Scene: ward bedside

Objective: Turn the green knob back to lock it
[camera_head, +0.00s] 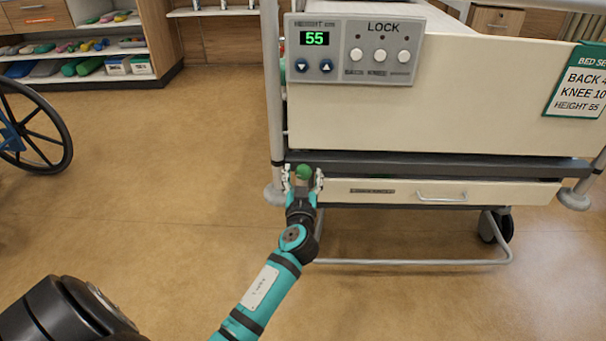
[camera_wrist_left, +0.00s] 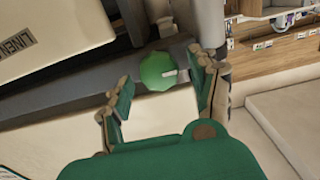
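The green knob (camera_head: 303,172) sits on the dark rail at the foot of the bed, near its left post. In the left wrist view the knob (camera_wrist_left: 157,72) is round with a scalloped edge, and a pale pointer mark points to the right. My left gripper (camera_head: 303,181) is open, with one finger on each side of the knob. In the left wrist view gaps show between both fingers (camera_wrist_left: 161,80) and the knob, so neither seems to touch it. My right gripper is not in view.
A control panel (camera_head: 353,50) reads 55 and has white buttons under the word LOCK. A drawer (camera_head: 400,194) with a handle lies right of the knob. A bed post (camera_head: 271,90) rises close at left. A wheelchair wheel (camera_head: 35,130) stands far left. The floor between is clear.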

